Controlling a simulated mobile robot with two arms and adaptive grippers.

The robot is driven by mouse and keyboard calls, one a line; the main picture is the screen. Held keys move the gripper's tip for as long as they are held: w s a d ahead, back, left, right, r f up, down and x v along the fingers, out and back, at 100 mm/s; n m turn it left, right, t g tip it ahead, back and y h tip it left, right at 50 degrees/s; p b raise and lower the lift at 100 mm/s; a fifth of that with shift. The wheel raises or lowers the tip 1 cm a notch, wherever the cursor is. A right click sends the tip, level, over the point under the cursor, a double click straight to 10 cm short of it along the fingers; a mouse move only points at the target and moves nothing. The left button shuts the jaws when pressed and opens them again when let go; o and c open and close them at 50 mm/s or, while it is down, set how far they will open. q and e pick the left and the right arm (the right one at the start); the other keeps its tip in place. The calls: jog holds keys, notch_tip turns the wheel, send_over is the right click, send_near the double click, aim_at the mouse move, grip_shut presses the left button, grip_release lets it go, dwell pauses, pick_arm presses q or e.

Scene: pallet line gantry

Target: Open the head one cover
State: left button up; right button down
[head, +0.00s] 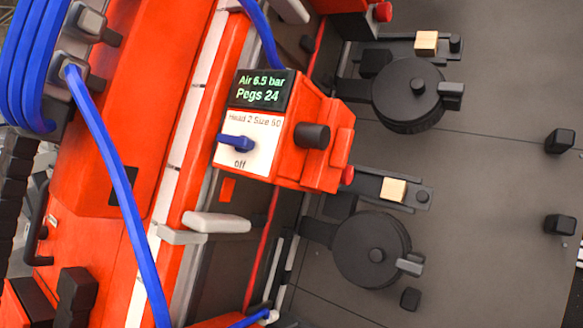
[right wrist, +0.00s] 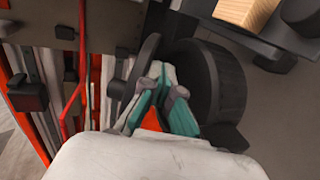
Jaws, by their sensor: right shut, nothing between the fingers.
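In the head view two round black covers with centre knobs show, an upper one (head: 408,92) and a lower one (head: 372,250). Each has a grey tab at its right edge. No label on them tells which is head one. In the right wrist view my right gripper (right wrist: 165,82) is shut and empty, its teal fingers between a thin dark disc (right wrist: 146,60) and a thick dark drum (right wrist: 212,80). I cannot tell whether the fingers touch either. My right gripper does not show in the head view. My left gripper is in neither view.
An orange control box (head: 318,150) reads "Air 6.5 bar, Pegs 24" and "Head 2 Size 50"; its blue knob (head: 236,142) is near "off". Blue hoses (head: 115,190) cross the left. A wooden block (right wrist: 244,10) is above the drum. The grey plate (head: 500,180) at right is mostly clear.

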jog(key=shift+s+a+r, duration=0.2)
jog(key=shift+a, duration=0.2)
jog(key=shift+s+a+r+p, duration=0.3)
jog(key=shift+a+p, duration=0.1)
jog(key=shift+a, duration=0.15)
jog(key=shift+s+a+r+p, duration=0.15)
jog(key=shift+a+r+p, duration=0.2)
jog(key=shift+a, duration=0.2)
jog(key=shift+f, duration=0.1)
jog(key=shift+a, duration=0.1)
